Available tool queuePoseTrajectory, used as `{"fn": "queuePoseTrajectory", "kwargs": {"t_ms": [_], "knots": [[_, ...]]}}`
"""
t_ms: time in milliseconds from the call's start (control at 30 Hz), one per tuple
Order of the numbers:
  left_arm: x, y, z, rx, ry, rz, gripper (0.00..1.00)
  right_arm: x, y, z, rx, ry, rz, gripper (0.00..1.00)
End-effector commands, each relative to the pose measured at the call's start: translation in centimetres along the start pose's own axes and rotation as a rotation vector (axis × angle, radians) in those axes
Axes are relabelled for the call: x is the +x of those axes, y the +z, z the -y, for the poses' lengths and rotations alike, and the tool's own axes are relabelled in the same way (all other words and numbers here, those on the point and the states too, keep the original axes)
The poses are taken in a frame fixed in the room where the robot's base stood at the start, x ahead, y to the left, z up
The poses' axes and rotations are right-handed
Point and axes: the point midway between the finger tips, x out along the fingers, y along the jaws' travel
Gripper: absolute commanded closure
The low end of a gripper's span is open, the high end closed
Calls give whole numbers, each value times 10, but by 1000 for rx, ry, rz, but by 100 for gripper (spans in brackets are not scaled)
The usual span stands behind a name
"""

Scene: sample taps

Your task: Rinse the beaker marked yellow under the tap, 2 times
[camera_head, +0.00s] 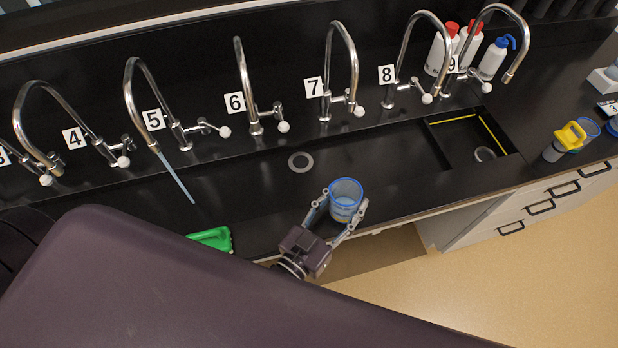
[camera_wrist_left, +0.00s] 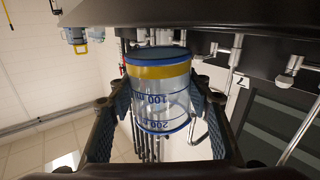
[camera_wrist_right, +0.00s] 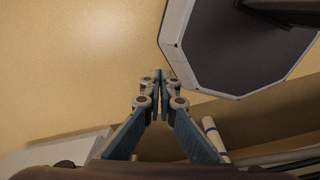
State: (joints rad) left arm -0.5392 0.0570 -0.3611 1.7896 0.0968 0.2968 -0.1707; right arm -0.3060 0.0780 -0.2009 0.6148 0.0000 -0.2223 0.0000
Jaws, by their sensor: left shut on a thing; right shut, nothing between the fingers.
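My left gripper (camera_head: 343,204) is shut around the sides of a clear beaker (camera_head: 346,191) with a blue rim. It holds the beaker upright, opening up, near the front edge of the bench, in front of tap 7 (camera_head: 352,75). In the left wrist view the beaker (camera_wrist_left: 160,92) shows a yellow band and blue markings between both fingers. I cannot tell if it holds water. Tap 5 (camera_head: 129,85) has a pale blue stream (camera_head: 177,178) below its spout. My right gripper (camera_wrist_right: 160,88) is shut and empty above the floor in the right wrist view.
A row of numbered taps lines the back. A drain ring (camera_head: 301,162) lies in the sink trough. A green object (camera_head: 213,238) is at the front edge. Bottles (camera_head: 494,58) stand behind tap 9. The floor in front is clear.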

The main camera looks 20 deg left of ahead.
Motion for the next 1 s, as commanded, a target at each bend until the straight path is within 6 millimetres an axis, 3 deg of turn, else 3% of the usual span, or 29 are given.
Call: {"fn": "queuePoseTrajectory", "kwargs": {"t_ms": [200,567,867,1000], "knots": [[2,-7,6,-101,1,19,73,-6,-15,-2,0,2,-22,100],[4,-14,17,-275,2,59,73,-12,-12,-3,0,3,-17,100],[6,-5,29,-422,2,90,73,0,-8,-5,0,5,-12,100],[7,-12,34,-491,3,104,73,-4,-6,-5,0,5,-10,100]]}}
